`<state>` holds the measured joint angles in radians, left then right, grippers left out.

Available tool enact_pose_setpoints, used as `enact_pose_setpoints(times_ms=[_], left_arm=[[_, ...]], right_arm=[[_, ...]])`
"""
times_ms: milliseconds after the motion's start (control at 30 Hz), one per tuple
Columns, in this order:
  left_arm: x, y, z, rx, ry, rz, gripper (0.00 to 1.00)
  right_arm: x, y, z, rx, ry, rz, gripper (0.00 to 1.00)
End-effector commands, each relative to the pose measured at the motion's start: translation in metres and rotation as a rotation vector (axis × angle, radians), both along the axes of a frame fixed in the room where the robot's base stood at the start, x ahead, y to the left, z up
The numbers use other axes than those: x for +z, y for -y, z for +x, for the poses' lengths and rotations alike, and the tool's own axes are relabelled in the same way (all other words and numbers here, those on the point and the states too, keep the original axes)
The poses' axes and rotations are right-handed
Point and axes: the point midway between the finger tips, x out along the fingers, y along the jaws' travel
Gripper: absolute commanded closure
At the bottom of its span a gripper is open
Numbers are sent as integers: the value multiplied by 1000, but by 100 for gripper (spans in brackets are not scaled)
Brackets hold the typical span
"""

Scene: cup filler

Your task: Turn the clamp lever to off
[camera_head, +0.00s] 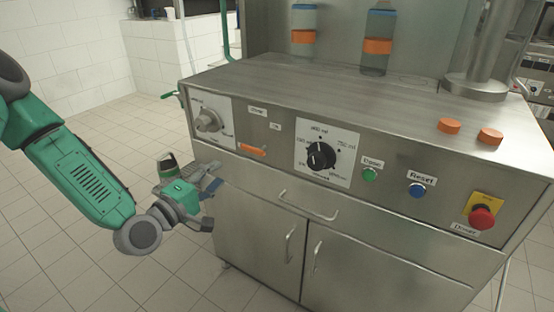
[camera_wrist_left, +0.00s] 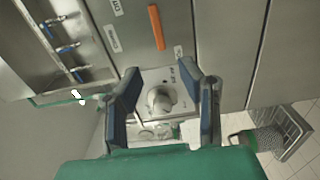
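The orange clamp lever (camera_head: 253,149) is on the upper left of the steel machine's front, lying nearly level beneath small white labels. In the left wrist view the clamp lever (camera_wrist_left: 157,28) shows as an orange bar at the top, beyond the fingertips. My left gripper (camera_head: 209,196) is in front of the machine, below and left of the lever and apart from it. In the left wrist view its two fingers (camera_wrist_left: 165,73) are spread wide with nothing held; a grey knob shows behind the gap. My right gripper is not in view.
A grey knob on a white plate (camera_head: 209,120) is left of the lever; a black dial (camera_head: 321,156) is to its right. Green (camera_head: 370,174), blue (camera_head: 417,190) and red (camera_head: 482,217) buttons follow. A drawer handle (camera_head: 308,206) juts out below. Tiled floor on the left is open.

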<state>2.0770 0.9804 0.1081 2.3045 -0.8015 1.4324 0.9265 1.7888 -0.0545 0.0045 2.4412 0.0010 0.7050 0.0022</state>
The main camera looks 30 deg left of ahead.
Motion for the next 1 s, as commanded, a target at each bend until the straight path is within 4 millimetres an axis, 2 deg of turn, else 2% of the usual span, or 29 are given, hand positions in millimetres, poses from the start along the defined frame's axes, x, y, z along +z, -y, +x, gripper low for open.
enact_pose_setpoints(times_ms=[167, 500, 700, 833, 1000], left_arm=[[0, -1, 17, 0, 9, -5, 66], [0, 6, 87, 0, 6, 0, 66], [0, 9, 119, 0, 5, 0, 66], [0, 9, 131, 1, 4, -2, 66], [0, 9, 136, 1, 3, -4, 66]], right_arm=[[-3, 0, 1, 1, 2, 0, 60], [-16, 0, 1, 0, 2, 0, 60], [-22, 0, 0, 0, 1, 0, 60], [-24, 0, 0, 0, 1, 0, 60], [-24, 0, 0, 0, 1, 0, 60]])
